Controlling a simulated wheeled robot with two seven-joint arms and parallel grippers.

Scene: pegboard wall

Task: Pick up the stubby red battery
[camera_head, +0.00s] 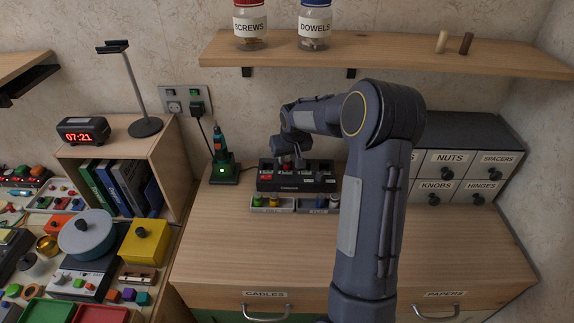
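A dark charger block (268,184) stands at the back of the wooden desk. A small red piece (286,169), which may be the stubby red battery, shows at its slots and is partly covered by my gripper. My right gripper (289,164) points down over the left-middle part of the charger, at or just above the red piece. Its fingers are too small and dark to tell whether they are open or touching it. My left gripper is not in view.
Low trays (272,208) with small coloured batteries lie in front of the charger. A green-lit tool dock (224,172) stands left, labelled drawers (468,163) right. A shelf (400,52) with jars hangs above. The desk front is clear.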

